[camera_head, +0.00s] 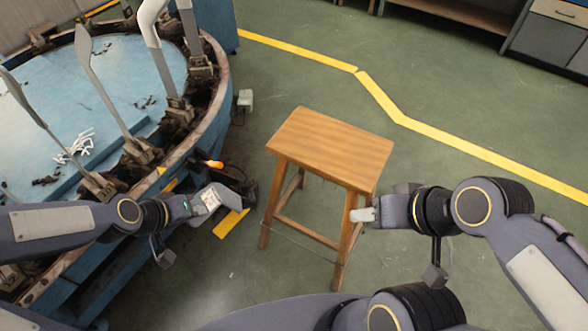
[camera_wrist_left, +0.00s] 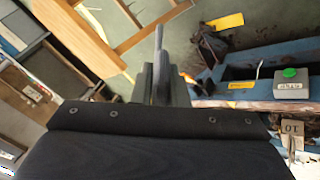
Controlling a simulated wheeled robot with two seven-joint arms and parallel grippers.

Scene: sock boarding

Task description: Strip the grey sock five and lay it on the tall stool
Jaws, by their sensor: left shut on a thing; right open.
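My left gripper (camera_head: 205,201) is at the rim of the round blue machine, left of the stool. It is shut on a thin grey thing (camera_head: 230,196), which seems to be the grey sock. In the left wrist view the thin grey sock (camera_wrist_left: 158,50) rises edge-on between the fingers (camera_wrist_left: 158,75); its number cannot be read. The tall wooden stool (camera_head: 330,148) stands right of my left gripper with a bare seat. My right gripper (camera_head: 364,215) is open and empty beside the stool's right side, below seat level.
The round machine (camera_head: 222,120) carries several upright boards (camera_head: 95,80) around its rim. Small white pieces (camera_head: 76,146) lie on its blue top. An orange handle (camera_head: 213,163) sits near the rim. A green-button box (camera_wrist_left: 289,80) shows in the wrist view. Floor behind the stool is clear.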

